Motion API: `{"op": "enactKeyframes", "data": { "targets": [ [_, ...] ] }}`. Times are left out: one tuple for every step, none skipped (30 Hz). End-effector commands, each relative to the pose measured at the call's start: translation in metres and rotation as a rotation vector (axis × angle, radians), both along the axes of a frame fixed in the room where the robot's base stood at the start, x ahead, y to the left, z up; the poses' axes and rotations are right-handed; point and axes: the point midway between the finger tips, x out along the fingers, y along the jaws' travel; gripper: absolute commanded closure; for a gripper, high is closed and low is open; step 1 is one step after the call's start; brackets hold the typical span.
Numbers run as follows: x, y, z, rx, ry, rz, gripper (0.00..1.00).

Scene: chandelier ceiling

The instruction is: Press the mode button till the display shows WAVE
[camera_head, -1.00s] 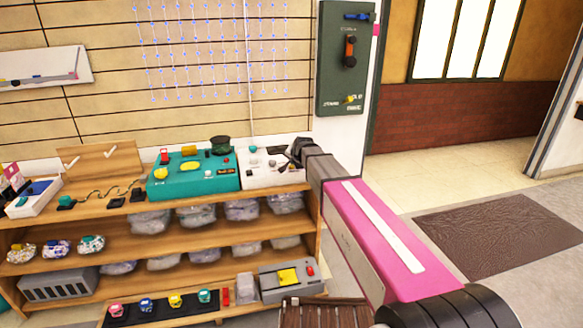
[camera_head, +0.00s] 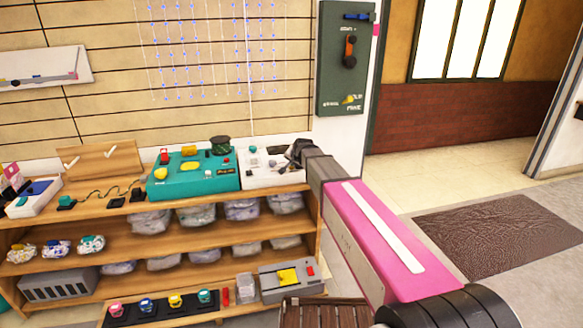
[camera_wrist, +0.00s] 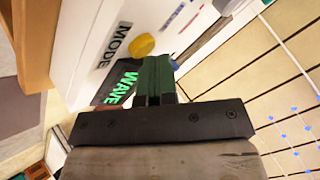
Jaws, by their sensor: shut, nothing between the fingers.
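A white control box (camera_head: 258,181) stands on the right end of the shelf's top. In the wrist view its face (camera_wrist: 95,60) bears the printed word MODE next to a round yellow button (camera_wrist: 143,44). A dark display (camera_wrist: 122,88) on it shows WAVE in green letters. My gripper (camera_head: 297,150) is over the right part of the box. In the wrist view my gripper's dark fingers (camera_wrist: 158,61) are together and empty, with their tips close beside the yellow button. I cannot tell whether they touch it. The fingers and gripper body hide part of the box.
A teal box (camera_head: 190,186) with buttons stands left of the white box. Strands of blue lights (camera_head: 215,50) hang behind. A green wall panel (camera_head: 345,60) is at the right. Floor with a dark mat (camera_head: 490,235) lies clear to the right.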

Motion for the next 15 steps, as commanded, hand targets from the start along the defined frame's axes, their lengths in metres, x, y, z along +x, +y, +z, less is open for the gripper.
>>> {"op": "enactKeyframes", "data": {
  "targets": [
    [0.0,0.0,0.001,0.0,0.0,0.0,1.0],
    [0.0,0.0,0.002,0.0,0.0,0.0,1.0],
    [0.0,0.0,0.003,0.0,0.0,0.0,1.0],
    [0.0,0.0,0.004,0.0,0.0,0.0,1.0],
    [0.0,0.0,0.006,0.0,0.0,0.0,1.0],
    [0.0,0.0,0.008,0.0,0.0,0.0,1.0],
    [0.0,0.0,0.009,0.0,0.0,0.0,1.0],
    [0.0,0.0,0.011,0.0,0.0,0.0,1.0],
    [0.0,0.0,0.013,-0.001,0.0,-0.001,1.0],
    [0.0,0.0,0.014,-0.001,0.0,-0.001,1.0],
    [0.0,0.0,0.015,-0.001,0.001,0.0,1.0],
    [0.0,0.0,0.016,-0.001,0.001,0.0,1.0],
    [0.0,0.0,0.017,-0.001,0.001,0.0,1.0],
    [0.0,0.0,0.018,-0.001,0.001,0.0,1.0],
    [0.0,0.0,0.018,-0.001,0.001,0.0,1.0]
  ]
}}
